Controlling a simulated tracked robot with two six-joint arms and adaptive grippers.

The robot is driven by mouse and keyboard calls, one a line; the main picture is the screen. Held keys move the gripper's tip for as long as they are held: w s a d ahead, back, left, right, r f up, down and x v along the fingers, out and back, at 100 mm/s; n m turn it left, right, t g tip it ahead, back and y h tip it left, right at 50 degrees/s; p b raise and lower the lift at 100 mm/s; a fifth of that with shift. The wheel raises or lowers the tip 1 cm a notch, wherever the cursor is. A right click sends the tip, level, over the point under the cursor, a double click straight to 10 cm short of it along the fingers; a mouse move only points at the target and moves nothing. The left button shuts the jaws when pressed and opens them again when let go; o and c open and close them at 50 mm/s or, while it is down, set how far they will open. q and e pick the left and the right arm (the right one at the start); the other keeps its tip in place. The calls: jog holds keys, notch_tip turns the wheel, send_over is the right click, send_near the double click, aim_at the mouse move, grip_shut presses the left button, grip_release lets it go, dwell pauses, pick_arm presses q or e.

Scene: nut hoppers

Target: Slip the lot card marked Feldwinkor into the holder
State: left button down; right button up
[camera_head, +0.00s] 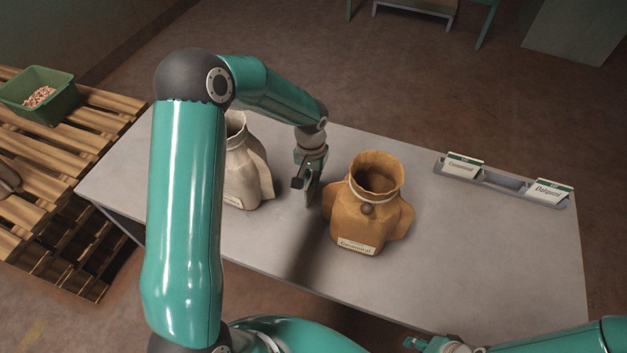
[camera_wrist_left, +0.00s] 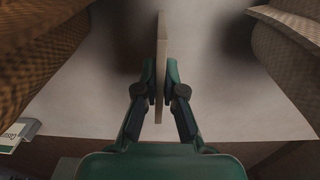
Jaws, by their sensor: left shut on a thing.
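My left gripper (camera_head: 308,185) is shut on a thin pale card (camera_wrist_left: 161,60), between the two sacks and close above the table. The card shows edge-on in the wrist view, so its marking cannot be read. The grey card holder (camera_head: 503,181) lies at the table's far right. A card with a green top edge (camera_head: 462,166) stands at its left end, and a card reading Dalquni (camera_head: 549,193) at its right end. The stretch between them is empty. My right gripper (camera_head: 428,344) is at the bottom edge, too small and cut off to judge.
A brown open sack (camera_head: 364,215) with a label stands right of my left gripper, and a pale sack (camera_head: 243,170) stands close on its left. The table (camera_head: 470,265) is clear in front of the holder. A green bin (camera_head: 38,98) sits on pallets at left.

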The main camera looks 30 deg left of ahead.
pick_arm(q)
jog(key=shift+f, duration=0.6)
jog(key=c, duration=1.3)
grip_release()
jog(key=shift+f, duration=0.1)
